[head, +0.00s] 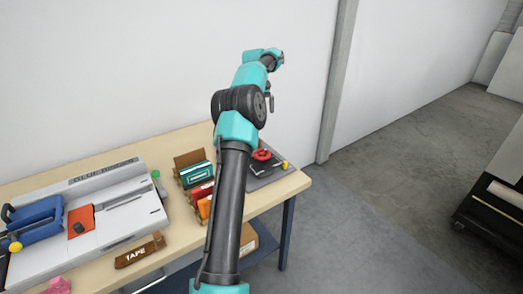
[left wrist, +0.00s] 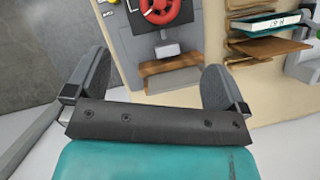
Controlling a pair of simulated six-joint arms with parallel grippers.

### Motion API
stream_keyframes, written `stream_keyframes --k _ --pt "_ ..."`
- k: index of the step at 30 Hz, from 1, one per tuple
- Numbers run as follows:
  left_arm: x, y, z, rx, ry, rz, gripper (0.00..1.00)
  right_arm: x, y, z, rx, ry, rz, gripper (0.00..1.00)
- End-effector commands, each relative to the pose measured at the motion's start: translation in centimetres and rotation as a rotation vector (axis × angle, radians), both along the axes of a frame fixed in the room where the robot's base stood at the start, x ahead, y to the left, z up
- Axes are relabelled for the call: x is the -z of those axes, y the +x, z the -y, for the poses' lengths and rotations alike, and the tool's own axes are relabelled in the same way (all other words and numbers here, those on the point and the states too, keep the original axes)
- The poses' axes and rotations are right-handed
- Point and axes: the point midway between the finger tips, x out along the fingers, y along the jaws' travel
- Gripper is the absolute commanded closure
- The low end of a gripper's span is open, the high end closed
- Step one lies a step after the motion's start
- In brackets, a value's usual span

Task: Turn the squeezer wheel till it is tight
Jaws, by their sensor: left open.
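The squeezer's red wheel (head: 262,155) sits on its dark fitting at the right end of the table, partly behind my arm in the head view. In the left wrist view the red wheel (left wrist: 163,10) is cut by the top edge. A grey block (left wrist: 169,49) and wooden pieces (left wrist: 172,66) show below it there. My left gripper (left wrist: 150,82) is open and empty, its two dark fingers wide apart. The wheel is beyond the fingers, apart from them. My right gripper is in neither view.
Beside the wheel, a wooden rack holds a green box (head: 195,174) and others. A white machine (head: 125,205), a blue tool (head: 36,220) and a tape box (head: 140,250) are further left.

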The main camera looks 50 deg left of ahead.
Motion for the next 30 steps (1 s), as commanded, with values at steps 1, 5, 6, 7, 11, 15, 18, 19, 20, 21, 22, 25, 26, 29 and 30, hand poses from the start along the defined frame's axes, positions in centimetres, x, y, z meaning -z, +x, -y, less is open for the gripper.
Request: stream_keyframes --k 1,5,6,7,11,15,18,19,20,21,22,25,26,29,30 --pt "0.3 -0.1 0.1 0.0 -0.001 -0.002 0.0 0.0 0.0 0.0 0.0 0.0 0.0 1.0" --pt "1.4 -0.3 0.6 0.001 -0.002 -0.003 0.0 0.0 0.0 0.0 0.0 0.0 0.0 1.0" --pt "1.7 -0.4 0.7 0.0 -0.002 -0.002 0.0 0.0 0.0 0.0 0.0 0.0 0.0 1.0" --pt "1.9 -0.5 0.8 0.0 -0.002 -0.002 0.0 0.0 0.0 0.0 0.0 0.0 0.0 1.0" --pt "3.4 -0.6 1.3 0.0 -0.002 -0.002 0.0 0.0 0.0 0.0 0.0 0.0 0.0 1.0" --pt "5.0 -0.9 2.0 0.0 -0.002 -0.002 0.0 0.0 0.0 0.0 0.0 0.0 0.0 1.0" --pt "6.3 -1.1 2.4 0.001 -0.002 -0.003 0.0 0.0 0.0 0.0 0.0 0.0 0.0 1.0" --pt "6.7 -1.2 2.6 0.001 -0.003 -0.003 0.0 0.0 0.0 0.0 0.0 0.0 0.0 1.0" --pt "7.1 -1.3 2.7 0.001 -0.002 -0.003 0.0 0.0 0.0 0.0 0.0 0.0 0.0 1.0" --pt "7.7 -1.4 3.0 0.001 -0.003 -0.003 0.0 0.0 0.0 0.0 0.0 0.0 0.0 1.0" --pt "8.1 -1.4 3.1 0.001 -0.003 -0.003 0.0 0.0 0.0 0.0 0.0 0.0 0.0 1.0" --pt "9.6 -1.7 3.7 0.001 -0.003 -0.003 0.0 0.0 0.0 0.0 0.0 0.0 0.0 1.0" --pt "10.0 -1.8 3.9 0.001 -0.002 -0.003 0.0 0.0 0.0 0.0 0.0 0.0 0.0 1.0" --pt "11.6 -2.1 4.5 0.001 -0.003 -0.003 0.0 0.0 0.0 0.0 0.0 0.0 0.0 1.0" --pt "12.2 -2.1 4.7 0.001 -0.002 -0.003 0.0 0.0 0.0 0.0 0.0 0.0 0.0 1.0"
